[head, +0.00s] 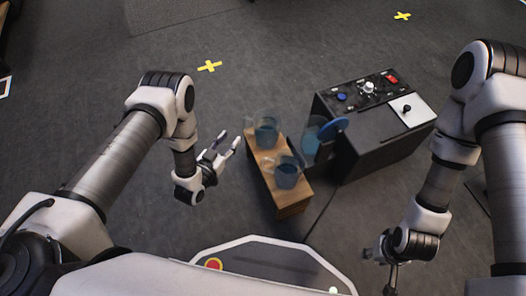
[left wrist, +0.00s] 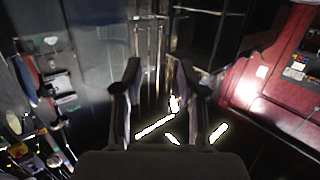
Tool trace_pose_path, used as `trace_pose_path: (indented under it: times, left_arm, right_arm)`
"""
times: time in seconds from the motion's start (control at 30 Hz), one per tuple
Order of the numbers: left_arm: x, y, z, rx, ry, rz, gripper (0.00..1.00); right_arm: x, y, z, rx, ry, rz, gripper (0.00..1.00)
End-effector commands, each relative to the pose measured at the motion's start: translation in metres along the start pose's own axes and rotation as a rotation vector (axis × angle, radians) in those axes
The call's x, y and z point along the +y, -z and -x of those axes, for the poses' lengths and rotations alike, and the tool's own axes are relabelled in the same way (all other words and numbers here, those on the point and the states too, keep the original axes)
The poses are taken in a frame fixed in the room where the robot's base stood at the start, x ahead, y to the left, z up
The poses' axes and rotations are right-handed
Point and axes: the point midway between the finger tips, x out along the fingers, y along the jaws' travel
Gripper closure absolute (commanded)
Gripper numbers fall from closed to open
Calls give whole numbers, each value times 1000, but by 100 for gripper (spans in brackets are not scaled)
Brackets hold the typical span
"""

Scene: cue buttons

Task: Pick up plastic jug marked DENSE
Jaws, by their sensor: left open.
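Two clear jugs with blue contents stand on a narrow wooden stand: a far jug (head: 266,132) and a near jug (head: 287,172). I cannot read a DENSE marking on either. My left gripper (head: 229,141) is open and empty, just left of the far jug and apart from it. Its two fingers also show in the left wrist view (left wrist: 158,85), with no jug between them. My right gripper (head: 378,262) is low at the right, away from the jugs; its jaws are too small to judge.
The wooden stand (head: 293,207) is beside a dark console (head: 380,150) with buttons, a knob and a white panel (head: 412,110). A blue disc (head: 333,128) and a clear blue-tinted vessel (head: 311,136) are at the console's left side. The floor left of the stand is clear.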

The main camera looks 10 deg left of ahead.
Motion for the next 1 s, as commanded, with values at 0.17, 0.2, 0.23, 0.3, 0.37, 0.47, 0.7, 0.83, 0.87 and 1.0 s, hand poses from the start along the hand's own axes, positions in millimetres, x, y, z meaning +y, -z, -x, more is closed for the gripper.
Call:
trace_pose_path:
  times: [0.17,0.2,0.23,0.3,0.37,0.47,0.7,0.83,0.87,1.0]
  left_arm:
    - [1,-21,-14,126,-18,-13,60]
    - [1,-20,-18,133,-19,-14,60]
    - [1,-18,-22,135,-19,-14,60]
    - [2,-16,-32,133,-19,-13,60]
    - [3,-16,-40,131,-20,-13,60]
    - [6,-18,-56,131,-20,-14,60]
    - [8,-9,-86,128,-18,-13,60]
    - [8,-8,-86,126,-17,-12,60]
    - [8,-8,-86,126,-17,-12,60]
    - [8,-8,-86,126,-17,-12,100]
  right_arm:
    - [0,1,-37,1,0,0,60]
    - [0,1,-38,2,0,0,60]
    - [0,1,-40,2,0,0,60]
    - [0,1,-43,2,0,0,60]
    - [0,1,-48,2,0,0,60]
    - [1,1,-63,3,0,-2,60]
    - [1,2,-77,6,-1,-6,60]
    - [1,3,-75,6,-1,-6,60]
    - [1,3,-75,6,-1,-6,60]
    - [1,2,-75,6,-1,-6,60]
